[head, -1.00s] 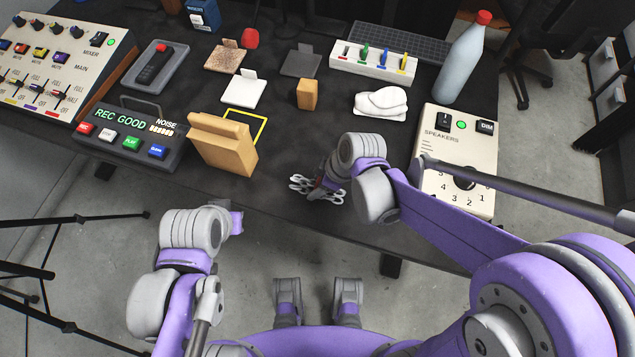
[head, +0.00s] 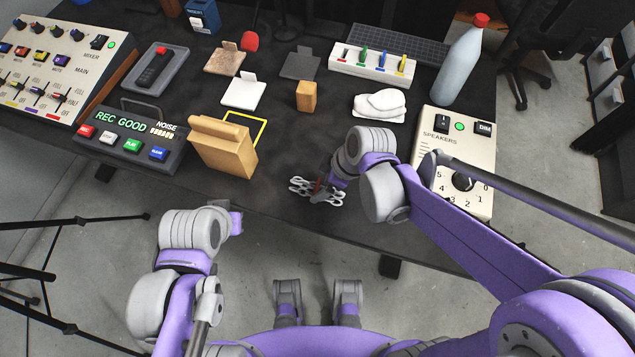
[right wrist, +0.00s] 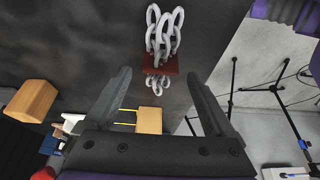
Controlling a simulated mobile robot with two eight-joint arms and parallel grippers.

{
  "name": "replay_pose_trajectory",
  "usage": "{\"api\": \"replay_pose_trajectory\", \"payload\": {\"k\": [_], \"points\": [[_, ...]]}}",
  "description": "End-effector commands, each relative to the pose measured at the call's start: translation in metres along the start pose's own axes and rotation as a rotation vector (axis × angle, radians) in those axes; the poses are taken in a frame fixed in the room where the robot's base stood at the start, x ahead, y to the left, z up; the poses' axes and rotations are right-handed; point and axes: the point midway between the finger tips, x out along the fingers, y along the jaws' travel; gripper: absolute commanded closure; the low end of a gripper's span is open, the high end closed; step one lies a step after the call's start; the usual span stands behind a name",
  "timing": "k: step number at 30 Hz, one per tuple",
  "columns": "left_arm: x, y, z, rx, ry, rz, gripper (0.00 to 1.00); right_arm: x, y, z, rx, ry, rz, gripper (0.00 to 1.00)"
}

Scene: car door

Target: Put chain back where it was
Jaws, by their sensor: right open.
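A silvery chain (head: 316,191) with thick links and a dark red piece across its middle lies on the black table near its front edge. In the right wrist view the chain (right wrist: 165,32) and its dark red piece (right wrist: 160,64) show ahead of the fingers. My right gripper (right wrist: 159,77) is open, with a finger on either side of the red piece's line and nothing held. In the head view it is mostly hidden behind its own wrist, just right of the chain. My left arm hangs in front of the table; its fingers do not show.
A small wooden block (head: 306,96), white cloth (head: 380,105), speaker box (head: 457,160), bottle (head: 461,62) and recorder panel (head: 130,138) stand around. The table between stand and chain is clear.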

Motion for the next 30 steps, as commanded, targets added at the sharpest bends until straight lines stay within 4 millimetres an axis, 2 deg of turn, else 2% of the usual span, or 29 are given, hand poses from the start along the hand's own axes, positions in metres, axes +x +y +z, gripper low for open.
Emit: {"api": "replay_pose_trajectory", "payload": {"k": [1,3,9,15,22,26,30], "points": [[-0.004,0.0,-0.003,0.0,0.002,0.0,1.0,-0.015,0.0,0.0,0.003,0.0,0.001,0.11],[-0.007,0.0,-0.004,0.0,0.003,0.0,1.0,-0.031,0.0,0.0,0.003,0.0,0.001,0.11],[-0.013,0.0,-0.008,0.0,0.005,0.0,1.0,-0.067,0.001,0.0,0.002,0.001,0.002,0.11],[-0.015,0.0,-0.009,0.0,0.006,0.0,1.0,-0.084,0.0,0.0,0.001,0.0,0.0,0.11],[-0.015,0.0,-0.009,0.0,0.006,0.0,1.0,-0.088,-0.001,0.005,0.036,-0.005,0.014,0.11],[-0.015,0.0,-0.009,0.0,0.006,0.0,1.0,-0.1,-0.009,0.034,0.245,-0.035,0.097,0.11],[-0.015,0.0,-0.009,0.0,0.006,0.0,1.0,-0.116,-0.022,0.081,0.604,-0.047,0.254,0.11]]}}
